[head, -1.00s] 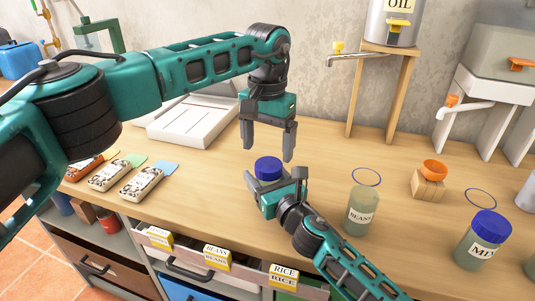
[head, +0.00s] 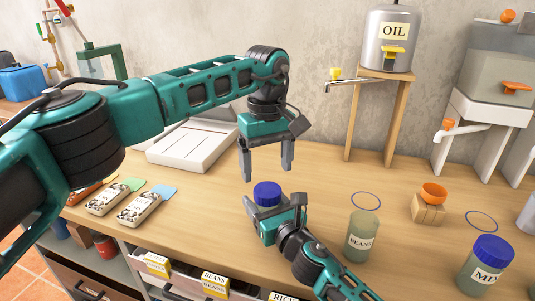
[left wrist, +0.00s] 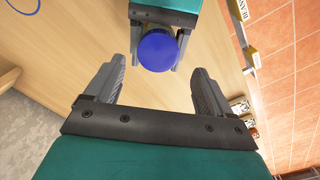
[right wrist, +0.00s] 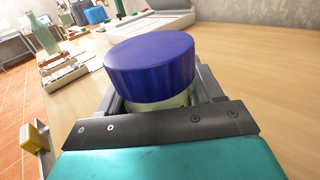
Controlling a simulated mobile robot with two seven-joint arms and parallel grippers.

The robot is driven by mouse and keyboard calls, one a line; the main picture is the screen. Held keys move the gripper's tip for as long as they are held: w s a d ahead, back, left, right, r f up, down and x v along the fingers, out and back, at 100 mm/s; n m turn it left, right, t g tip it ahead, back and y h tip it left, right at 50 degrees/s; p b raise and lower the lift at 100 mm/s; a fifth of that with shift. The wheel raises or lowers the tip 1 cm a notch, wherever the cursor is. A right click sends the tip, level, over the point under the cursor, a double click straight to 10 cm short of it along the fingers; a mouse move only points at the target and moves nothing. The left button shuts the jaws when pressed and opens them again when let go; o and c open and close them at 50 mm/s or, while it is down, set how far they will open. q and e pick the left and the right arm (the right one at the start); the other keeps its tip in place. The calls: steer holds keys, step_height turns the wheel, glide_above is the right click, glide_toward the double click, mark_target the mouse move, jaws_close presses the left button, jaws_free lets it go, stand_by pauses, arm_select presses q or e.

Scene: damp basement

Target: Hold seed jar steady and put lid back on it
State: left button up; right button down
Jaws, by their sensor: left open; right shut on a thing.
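A glass jar with a blue lid (head: 267,193) on top stands low over the bench. My right gripper (head: 270,210) is shut around the jar's glass body, below the lid. In the right wrist view the blue lid (right wrist: 150,66) sits over the glass and looks about level; whether it is fully seated I cannot tell. My left gripper (head: 267,168) is open and empty, pointing down above the lid and apart from it. In the left wrist view the lid (left wrist: 157,51) shows beyond the open fingers. The jar's label is hidden.
A lidless BEANS jar (head: 361,236) and a blue-lidded MIX jar (head: 487,265) stand to the right. An orange cup on a wooden block (head: 429,208) is behind. A white tray (head: 193,146) and seed packets (head: 139,207) lie left. The OIL drum stand (head: 397,125) is at the back.

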arm_select(q)
steer(key=n, duration=0.3)
steer(key=shift+r+n, duration=0.1)
steer(key=shift+n, duration=0.3)
steer(key=n, duration=0.5)
steer(key=shift+r, duration=0.2)
steer(key=n, duration=0.4)
steer(key=shift+r, duration=0.1)
steer(key=n, duration=0.3)
steer(key=shift+w+r+n, duration=0.1)
steer(key=shift+n, duration=0.3)
steer(key=n, duration=0.7)
steer(key=shift+r, duration=0.2)
steer(key=n, duration=0.3)
steer(key=shift+r+n, duration=0.1)
steer(key=shift+n, duration=0.2)
steer(key=n, duration=0.4)
steer(key=shift+r+n, duration=0.1)
steer(key=shift+n, duration=0.2)
